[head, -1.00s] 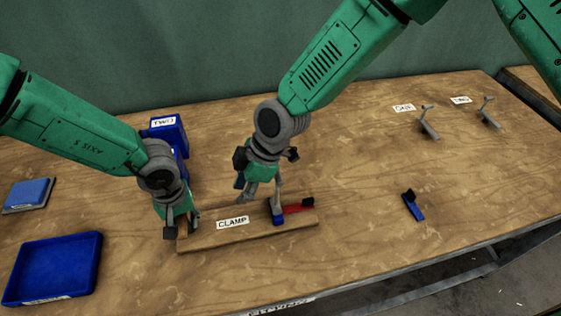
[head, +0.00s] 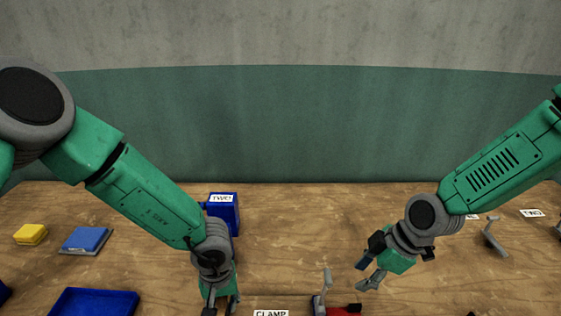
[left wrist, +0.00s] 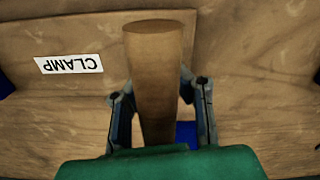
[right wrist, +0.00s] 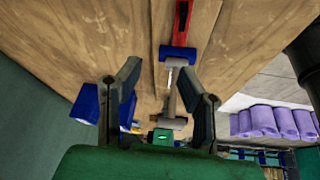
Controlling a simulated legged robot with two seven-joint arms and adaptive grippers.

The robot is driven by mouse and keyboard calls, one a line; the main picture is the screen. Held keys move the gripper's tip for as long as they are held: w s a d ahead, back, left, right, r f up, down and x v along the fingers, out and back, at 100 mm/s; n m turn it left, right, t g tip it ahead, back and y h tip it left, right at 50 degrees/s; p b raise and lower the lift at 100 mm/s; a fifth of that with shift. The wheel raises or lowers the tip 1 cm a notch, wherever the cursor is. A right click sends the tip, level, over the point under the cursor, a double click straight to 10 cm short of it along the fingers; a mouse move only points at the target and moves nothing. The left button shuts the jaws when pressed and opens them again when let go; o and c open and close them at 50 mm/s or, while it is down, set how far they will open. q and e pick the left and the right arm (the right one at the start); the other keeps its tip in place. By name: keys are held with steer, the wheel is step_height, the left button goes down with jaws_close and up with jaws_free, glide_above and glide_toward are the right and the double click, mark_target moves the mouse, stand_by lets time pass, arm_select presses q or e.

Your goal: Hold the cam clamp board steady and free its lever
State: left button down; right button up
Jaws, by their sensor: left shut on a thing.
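The clamp board shows its CLAMP label (head: 270,313) at the bottom edge of the head view; most of the board is cut off there. My left gripper (head: 221,300) is shut on the board's round wooden handle (left wrist: 158,80), which stands between the fingers in the left wrist view. The grey lever (head: 325,287) stands up from the board beside a red piece (head: 345,310). In the right wrist view the lever (right wrist: 172,88) rises from a blue block (right wrist: 180,52) by the red bar (right wrist: 183,22). My right gripper (head: 388,276) is open and empty, to the right of the lever.
A blue box labelled TWO (head: 223,212) stands behind my left gripper. A blue tray (head: 95,303), a blue block on a grey base (head: 86,240) and a yellow block (head: 30,234) are at left. A grey lever stand (head: 494,238) is at right. The middle back is clear.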

mark_target(328, 277)
steer(key=s+d+f, duration=0.1)
steer(key=s+d, duration=0.2)
steer(key=shift+g, duration=0.4)
steer(key=a, duration=0.4)
steer(key=w+a, duration=0.1)
steer(key=a, duration=0.7)
steer(key=shift+w, duration=0.2)
steer(key=shift+a+f, duration=0.3)
steer(key=shift+f, duration=0.25)
jaws_close()
